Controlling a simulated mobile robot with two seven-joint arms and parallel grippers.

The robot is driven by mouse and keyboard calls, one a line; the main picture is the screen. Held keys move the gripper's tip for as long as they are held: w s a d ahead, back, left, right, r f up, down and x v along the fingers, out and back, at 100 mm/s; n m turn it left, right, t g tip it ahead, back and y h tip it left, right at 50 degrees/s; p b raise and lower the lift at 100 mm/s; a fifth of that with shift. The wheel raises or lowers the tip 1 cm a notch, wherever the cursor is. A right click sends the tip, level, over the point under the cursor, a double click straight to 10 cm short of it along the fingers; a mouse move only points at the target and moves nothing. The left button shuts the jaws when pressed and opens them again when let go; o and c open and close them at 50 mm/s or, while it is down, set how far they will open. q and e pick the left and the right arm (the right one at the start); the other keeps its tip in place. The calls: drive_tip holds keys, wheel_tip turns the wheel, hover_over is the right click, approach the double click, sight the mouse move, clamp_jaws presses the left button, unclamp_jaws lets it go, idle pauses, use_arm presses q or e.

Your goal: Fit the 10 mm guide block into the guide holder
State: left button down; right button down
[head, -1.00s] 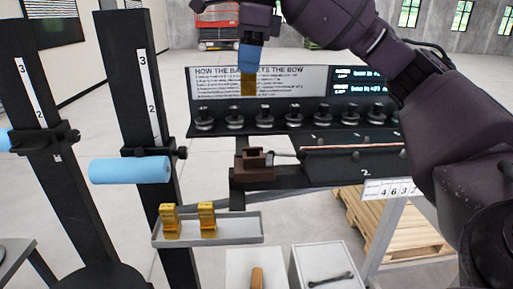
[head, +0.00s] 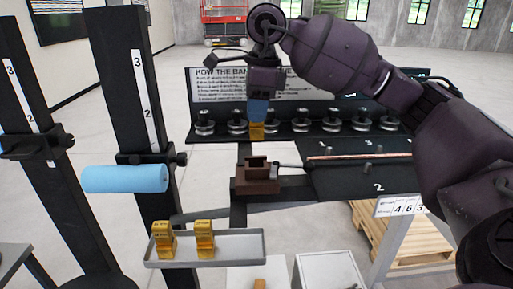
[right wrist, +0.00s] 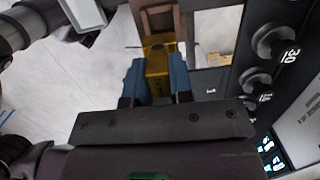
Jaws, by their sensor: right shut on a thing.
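My right gripper (head: 258,112) is shut on a yellow guide block (head: 257,131). In the head view the block hangs upright above the brown guide holder (head: 257,181), apart from it. In the right wrist view the block (right wrist: 158,62) sits between the blue fingers (right wrist: 157,78), with part of the brown holder (right wrist: 159,18) just beyond it. The holder has an open slot on top. I cannot read a size on the held block. Two more yellow guide blocks (head: 164,241) (head: 205,239) stand in a grey tray (head: 255,246) at the lower left. My left gripper is not in view.
A black rack with several round weights (head: 300,121) stands behind the holder. A thin copper tube (head: 345,156) lies on the dark bench right of it. Black posts with a blue roller (head: 125,179) stand at left.

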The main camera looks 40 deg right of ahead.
drive_tip(key=shift+f, duration=4.5)
drive_tip(key=shift+f, duration=0.1)
drive_tip(key=shift+f, duration=0.1)
drive_tip(key=c, duration=1)
unclamp_jaws()
drive_tip(key=r, duration=0.8)
drive_tip(key=d+r, duration=0.1)
drive_tip(key=r, duration=0.3)
drive_tip(key=shift+s+d+r, duration=0.1)
drive_tip(key=shift+s+r, duration=0.1)
drive_tip(key=shift+s, duration=0.15)
drive_tip(key=shift+f, duration=0.1)
